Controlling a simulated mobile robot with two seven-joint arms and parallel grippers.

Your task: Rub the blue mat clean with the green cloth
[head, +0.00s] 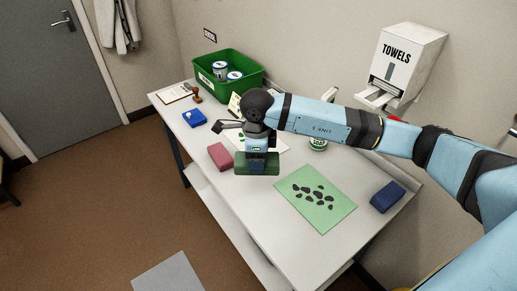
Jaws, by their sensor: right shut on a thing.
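My right gripper (257,157) is shut on a green block-shaped cloth (241,165) and points down at the front edge of the bench. The cloth shows on both sides of the fingers; I cannot tell whether it touches the bench top. I see no clearly blue mat. A pale mat (276,144) with a green mark lies behind my right gripper and is partly hidden by it. A green mat (336,205) with several dark spots lies to the right of the gripper. My left gripper is not in view.
A pink block (220,156) lies left of the gripper. A dark blue block (387,197) lies at the right, and a blue item (194,117) at the left. A green crate (213,84) with tins stands at the back. A towel dispenser (401,60) hangs on the wall.

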